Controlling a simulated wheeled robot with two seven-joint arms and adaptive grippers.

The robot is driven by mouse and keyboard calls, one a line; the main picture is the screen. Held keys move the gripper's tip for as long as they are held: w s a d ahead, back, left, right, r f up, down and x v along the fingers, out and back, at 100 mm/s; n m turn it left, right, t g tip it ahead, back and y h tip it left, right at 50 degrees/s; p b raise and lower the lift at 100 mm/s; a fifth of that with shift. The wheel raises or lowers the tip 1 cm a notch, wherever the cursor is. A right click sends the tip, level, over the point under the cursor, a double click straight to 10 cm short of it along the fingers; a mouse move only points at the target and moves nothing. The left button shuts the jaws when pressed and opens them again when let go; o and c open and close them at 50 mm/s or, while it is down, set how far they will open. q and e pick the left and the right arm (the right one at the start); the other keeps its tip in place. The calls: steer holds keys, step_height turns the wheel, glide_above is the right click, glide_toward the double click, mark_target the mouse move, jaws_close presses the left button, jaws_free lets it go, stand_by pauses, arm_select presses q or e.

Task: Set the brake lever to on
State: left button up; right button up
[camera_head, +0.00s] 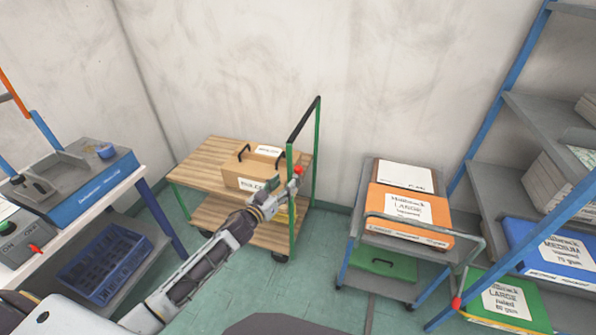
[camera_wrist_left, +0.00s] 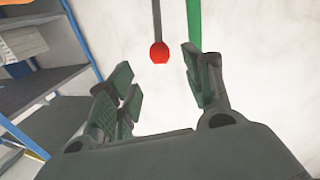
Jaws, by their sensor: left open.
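A lever with a red ball knob (camera_head: 299,170) is at the green post of the wooden trolley. In the left wrist view the red knob (camera_wrist_left: 159,53) hangs at the end of a thin grey rod, left of the green post (camera_wrist_left: 194,22). My left gripper (camera_head: 274,191) is open and close to the knob, beside the trolley's front corner. In the wrist view its fingers (camera_wrist_left: 160,92) are spread with nothing between them, and the knob shows beyond them. I cannot read any lever marking. My right gripper is not in view.
The wooden trolley (camera_head: 205,155) carries a cardboard box (camera_head: 243,170) with black handles. A second trolley (camera_head: 350,243) with boxes stands right; another red knob (camera_head: 456,303) is near its handle. A workbench (camera_head: 150,172) is left, a blue-framed shelf (camera_head: 488,105) right. Green floor (camera_head: 315,270) is clear between the trolleys.

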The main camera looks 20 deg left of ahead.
mark_target(298, 169)
arm_select(q)
steer(key=x, duration=0.3)
steer(key=shift+w, duration=0.15)
steer(key=shift+w+d, duration=0.2)
steer(key=shift+w, duration=0.45)
steer(key=shift+w+d, duration=0.2)
steer(key=shift+w, duration=0.4)
steer(key=shift+x, duration=1.75)
steer(key=shift+w, duration=0.15)
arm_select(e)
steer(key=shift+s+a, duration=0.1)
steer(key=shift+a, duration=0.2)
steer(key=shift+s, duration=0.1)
